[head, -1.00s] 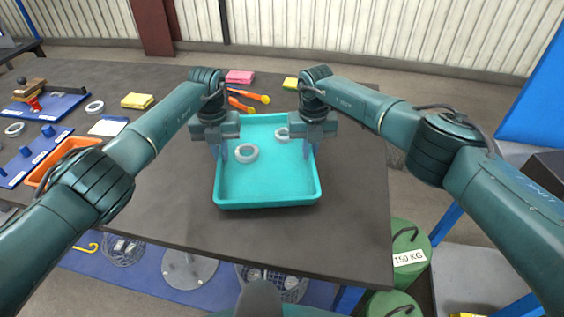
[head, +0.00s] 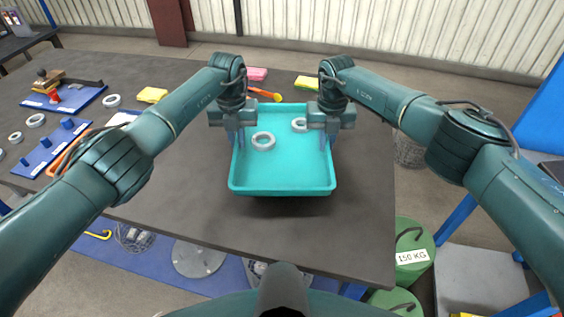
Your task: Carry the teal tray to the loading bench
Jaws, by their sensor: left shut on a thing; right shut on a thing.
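The teal tray (head: 283,188) is in the middle of the head view, held over the dark table; a shadow shows under its near edge. Two grey-white rings lie in it: one ring (head: 263,140) left of its middle and another ring (head: 299,125) near its far right. My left gripper (head: 236,138) is shut on the tray's left wall. My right gripper (head: 328,138) is shut on its right wall. The loading bench cannot be told for sure among the surfaces in view.
The dark table (head: 200,225) is bare in front of the tray. Blue boards (head: 50,150), rings and a yellow sponge (head: 152,95) lie at its left. A pink sponge (head: 257,74), a green-yellow sponge (head: 307,82) and an orange-handled tool (head: 265,94) lie behind. Green 150 KG weights (head: 412,243) stand at right.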

